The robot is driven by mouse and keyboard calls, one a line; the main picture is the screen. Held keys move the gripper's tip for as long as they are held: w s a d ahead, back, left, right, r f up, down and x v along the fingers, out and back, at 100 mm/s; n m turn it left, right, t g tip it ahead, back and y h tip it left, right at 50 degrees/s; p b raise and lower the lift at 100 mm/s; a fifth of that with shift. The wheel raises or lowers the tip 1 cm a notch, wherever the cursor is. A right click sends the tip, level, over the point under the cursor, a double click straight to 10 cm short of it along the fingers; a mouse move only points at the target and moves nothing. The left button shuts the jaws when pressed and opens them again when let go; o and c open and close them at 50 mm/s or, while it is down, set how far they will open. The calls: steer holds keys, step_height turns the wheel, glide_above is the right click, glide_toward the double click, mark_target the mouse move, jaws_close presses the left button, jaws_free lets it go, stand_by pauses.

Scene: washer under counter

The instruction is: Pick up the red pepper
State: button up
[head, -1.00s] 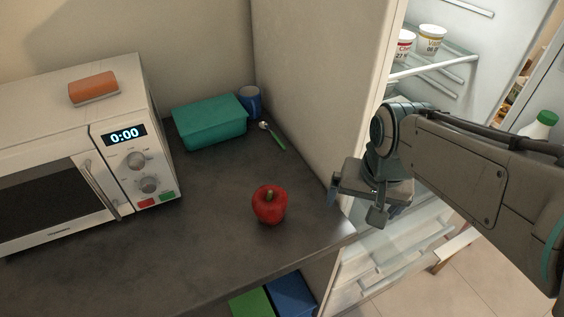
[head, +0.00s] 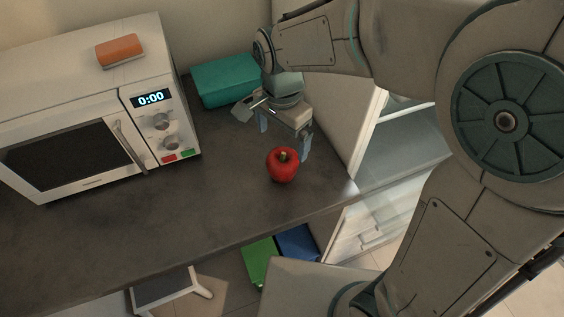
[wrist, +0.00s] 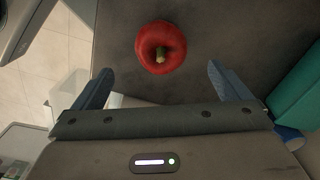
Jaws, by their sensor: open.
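A red pepper (head: 282,165) with a green stem stands upright on the dark counter (head: 130,225), near its front edge at the right. In the wrist view the red pepper (wrist: 160,48) lies ahead of the fingertips, roughly centred between them. My gripper (head: 284,148) is open and empty, just behind and above the pepper in the head view. Its two fingers also show in the wrist view (wrist: 160,78), spread wide with nothing between them. I see no contact with the pepper.
A microwave (head: 150,75) with an orange sponge (head: 120,50) on top stands at the left. A teal box (head: 222,80) lies against the wall, close behind my gripper. A fridge (head: 400,150) stands right of the counter. The counter's front left is clear.

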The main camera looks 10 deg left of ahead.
mark_target(282, 154)
step_height(282, 154, down, 10)
steer(key=shift+w+r+p, duration=0.15)
steer(key=shift+p, duration=0.45)
steer(key=shift+c, duration=0.4)
steer(key=c, duration=1)
